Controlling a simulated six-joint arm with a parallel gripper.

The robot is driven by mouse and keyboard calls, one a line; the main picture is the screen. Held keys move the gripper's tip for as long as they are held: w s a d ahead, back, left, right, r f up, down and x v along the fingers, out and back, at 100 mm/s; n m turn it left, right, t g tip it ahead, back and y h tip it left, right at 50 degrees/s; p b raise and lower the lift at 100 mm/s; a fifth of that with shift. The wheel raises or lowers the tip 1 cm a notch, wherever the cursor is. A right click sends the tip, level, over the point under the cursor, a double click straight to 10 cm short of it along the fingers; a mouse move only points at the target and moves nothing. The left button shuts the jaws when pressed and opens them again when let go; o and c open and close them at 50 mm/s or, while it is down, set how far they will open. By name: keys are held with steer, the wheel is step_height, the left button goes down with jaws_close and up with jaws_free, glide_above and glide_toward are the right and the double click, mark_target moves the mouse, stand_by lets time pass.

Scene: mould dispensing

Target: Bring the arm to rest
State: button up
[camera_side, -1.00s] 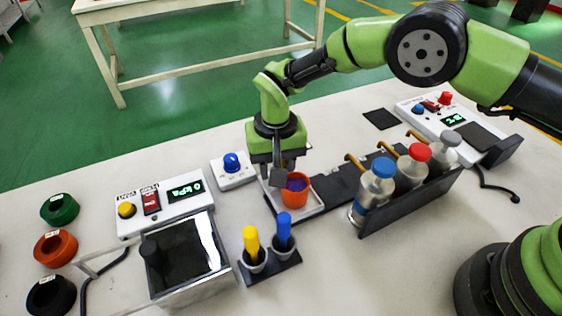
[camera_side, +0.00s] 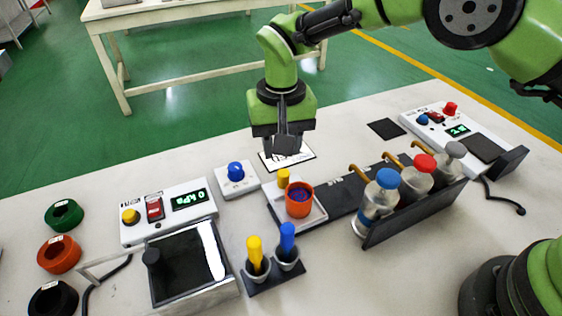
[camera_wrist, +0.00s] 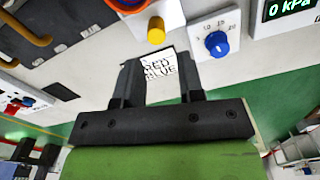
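My gripper (camera_side: 284,150) hangs pointing down above the far side of the bench, raised clear of it. In the wrist view its two fingers (camera_wrist: 161,82) stand apart with nothing held between them. A white card (camera_side: 303,156) with black print lies on the bench beyond the tray, partly hidden by my gripper in the side view.
An orange cup (camera_side: 299,200) with blue and red contents and a yellow cylinder (camera_side: 283,178) stand on a white tray (camera_side: 314,217). A blue-dial box (camera_side: 237,180) is left of it. Capped bottles (camera_side: 418,174) stand in a rack at right. A dark-lidded box (camera_side: 185,266) is front left.

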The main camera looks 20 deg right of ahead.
steer(key=shift+r, duration=1.15)
steer(key=shift+r, duration=0.15)
steer(key=s+d+r+t+y, duration=0.15)
steer(key=s+d+r, duration=0.3)
steer(key=r, duration=0.45)
steer(key=s+d+r+t+y, duration=0.1)
steer(key=s+d+r+t, duration=0.15)
steer(key=d+r, duration=0.5)
steer(key=s+d+r+t, duration=0.1)
steer(key=s+d, duration=0.2)
steer(key=s, duration=0.5)
steer(key=s+d+r+m+t, duration=0.1)
steer(key=s+d+t, duration=0.1)
steer(key=s, duration=0.6)
steer(key=shift+s+d, duration=0.3)
steer(key=shift+d, duration=0.1)
